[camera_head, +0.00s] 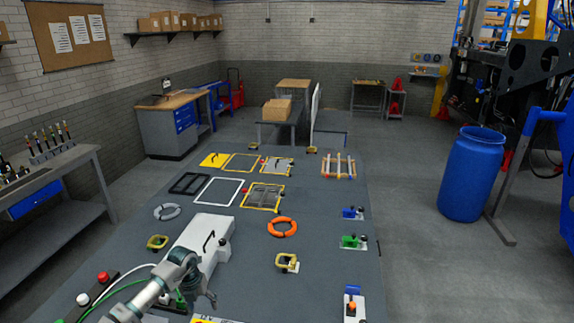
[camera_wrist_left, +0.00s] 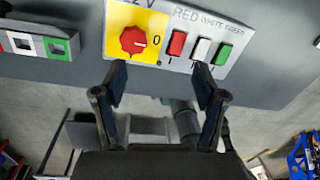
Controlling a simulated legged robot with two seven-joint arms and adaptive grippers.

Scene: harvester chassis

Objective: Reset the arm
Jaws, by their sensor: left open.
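My left arm comes in from the lower left in the head view. Its gripper (camera_head: 197,290) is over the near left part of the grey table, in front of a white box (camera_head: 205,240) with a black handle. In the left wrist view my left gripper (camera_wrist_left: 159,80) is open, with nothing between its two dark fingers. Beyond the fingertips is a panel with a red rotary knob (camera_wrist_left: 133,40) on yellow and red (camera_wrist_left: 177,43), white (camera_wrist_left: 200,48) and green (camera_wrist_left: 222,54) buttons. My right gripper is not in view.
The grey table (camera_head: 325,215) carries an orange ring (camera_head: 282,227), a grey ring (camera_head: 167,211), coloured frames and several small fixtures along its right side. Red and white buttons (camera_head: 103,277) with cables are near the arm. A blue barrel (camera_head: 471,175) stands on the floor to the right.

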